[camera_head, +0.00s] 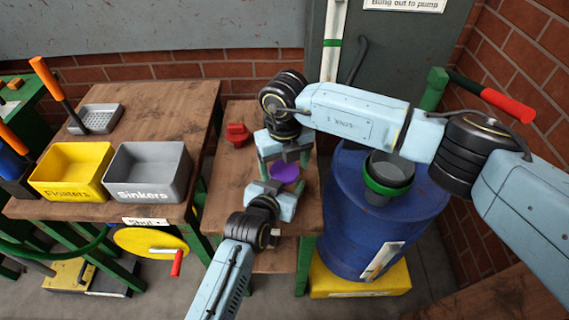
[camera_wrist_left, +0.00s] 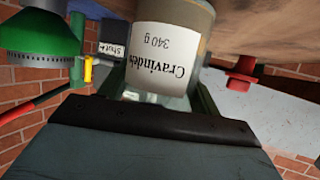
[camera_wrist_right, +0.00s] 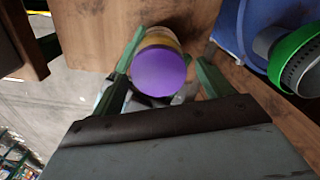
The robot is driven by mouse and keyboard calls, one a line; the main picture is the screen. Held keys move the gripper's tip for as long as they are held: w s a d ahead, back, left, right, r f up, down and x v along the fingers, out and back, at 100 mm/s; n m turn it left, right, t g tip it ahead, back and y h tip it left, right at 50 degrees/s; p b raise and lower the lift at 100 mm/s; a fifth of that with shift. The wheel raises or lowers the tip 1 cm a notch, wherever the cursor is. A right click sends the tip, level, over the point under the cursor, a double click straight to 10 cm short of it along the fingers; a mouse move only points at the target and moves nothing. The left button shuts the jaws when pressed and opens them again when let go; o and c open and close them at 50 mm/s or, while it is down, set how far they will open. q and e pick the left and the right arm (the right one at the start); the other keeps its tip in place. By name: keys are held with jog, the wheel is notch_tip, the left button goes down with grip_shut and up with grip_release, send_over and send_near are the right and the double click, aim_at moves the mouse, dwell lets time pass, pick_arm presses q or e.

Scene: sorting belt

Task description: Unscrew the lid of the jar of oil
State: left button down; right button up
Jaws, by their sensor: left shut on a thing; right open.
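The jar's purple lid (camera_head: 286,173) shows between my two grippers above the small wooden table. In the left wrist view the jar (camera_wrist_left: 172,50) appears upside down, with a white label reading "Cravinden 340 g". My left gripper (camera_head: 277,188) is shut on the jar's body from the near side. My right gripper (camera_head: 285,155) is open at the lid. In the right wrist view the purple lid (camera_wrist_right: 159,71) lies between its two spread green fingers, with visible gaps. The lid sits on the jar, whose lower part is mostly hidden in the head view.
A red object (camera_head: 237,134) stands on the small wooden table (camera_head: 225,190). A blue drum (camera_head: 345,215) with a green-rimmed funnel (camera_head: 388,180) stands close on the right. Yellow (camera_head: 70,187) and grey (camera_head: 150,192) bins sit on the left bench.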

notch_tip(320, 180, up, 5)
jog(key=shift+a+f, duration=0.1)
jog(key=shift+f, duration=0.1)
notch_tip(320, 180, up, 2)
jog(key=m, duration=0.5)
jog(key=shift+r+m, duration=0.1)
jog(key=shift+m, duration=0.2)
jog(key=m, duration=0.1)
jog(key=r+m, duration=0.1)
jog(key=shift+m, duration=0.7)
jog(key=shift+f, duration=3.95)
jog(key=c, duration=1.1)
